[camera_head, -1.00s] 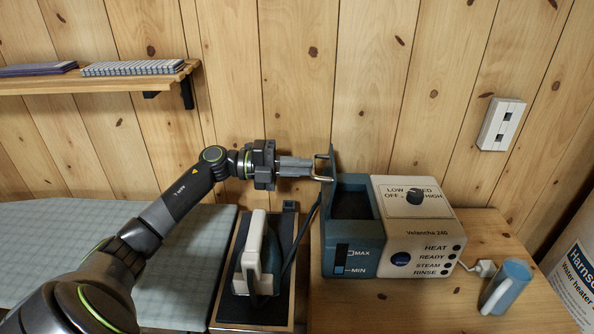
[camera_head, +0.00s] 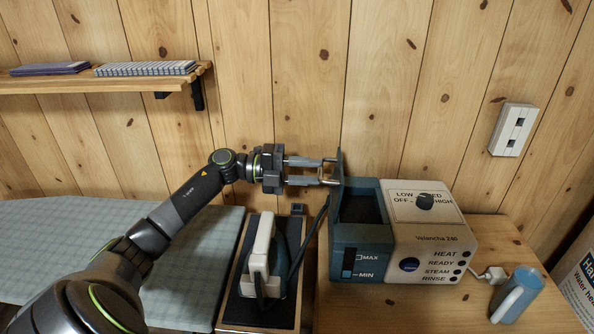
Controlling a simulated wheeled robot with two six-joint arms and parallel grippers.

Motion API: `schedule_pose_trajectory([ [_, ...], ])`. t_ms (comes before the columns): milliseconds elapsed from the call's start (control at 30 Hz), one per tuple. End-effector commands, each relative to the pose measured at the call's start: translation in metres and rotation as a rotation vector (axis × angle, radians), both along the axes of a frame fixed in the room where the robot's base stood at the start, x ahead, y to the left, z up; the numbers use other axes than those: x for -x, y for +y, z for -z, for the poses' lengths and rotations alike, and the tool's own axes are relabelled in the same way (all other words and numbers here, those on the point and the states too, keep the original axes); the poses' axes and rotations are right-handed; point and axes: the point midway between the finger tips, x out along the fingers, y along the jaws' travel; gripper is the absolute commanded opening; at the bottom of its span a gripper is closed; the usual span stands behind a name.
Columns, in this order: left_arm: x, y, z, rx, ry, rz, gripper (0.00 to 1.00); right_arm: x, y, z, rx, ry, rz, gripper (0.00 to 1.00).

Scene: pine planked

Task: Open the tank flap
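The steam station (camera_head: 432,232) stands on the wooden table, with a blue tank (camera_head: 358,250) on its left side. The tank flap (camera_head: 340,178) stands upright at the tank's left edge, and the tank's dark inside (camera_head: 360,208) shows from above. A metal handle (camera_head: 329,164) sticks out from the flap to the left. My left gripper (camera_head: 316,171) is open beside the flap, its two fingers spread apart around the handle. I cannot tell whether a finger still touches it. My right gripper is not in view.
An iron (camera_head: 262,255) rests on a dark pad left of the station, below my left gripper, with its cord running up beside the tank. A blue cup (camera_head: 518,294) stands at right. A shelf (camera_head: 95,82) and a socket (camera_head: 512,129) are on the wall.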

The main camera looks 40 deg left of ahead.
Motion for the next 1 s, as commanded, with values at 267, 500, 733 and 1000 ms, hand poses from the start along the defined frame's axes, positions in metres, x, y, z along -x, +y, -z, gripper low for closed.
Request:
schedule_pose_trajectory([
  [267, 0.016, 0.028, 0.002, -0.005, 0.003, -0.003, 0.33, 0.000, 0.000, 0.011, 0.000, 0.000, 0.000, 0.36],
  [500, 0.042, 0.071, 0.002, -0.006, 0.006, -0.003, 0.33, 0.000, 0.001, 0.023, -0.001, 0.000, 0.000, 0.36],
  [733, 0.068, 0.113, 0.001, -0.006, 0.007, -0.003, 0.33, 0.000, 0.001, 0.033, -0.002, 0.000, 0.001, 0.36],
  [1000, 0.087, 0.143, -0.002, -0.003, 0.004, -0.001, 0.33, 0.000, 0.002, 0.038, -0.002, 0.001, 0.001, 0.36],
])
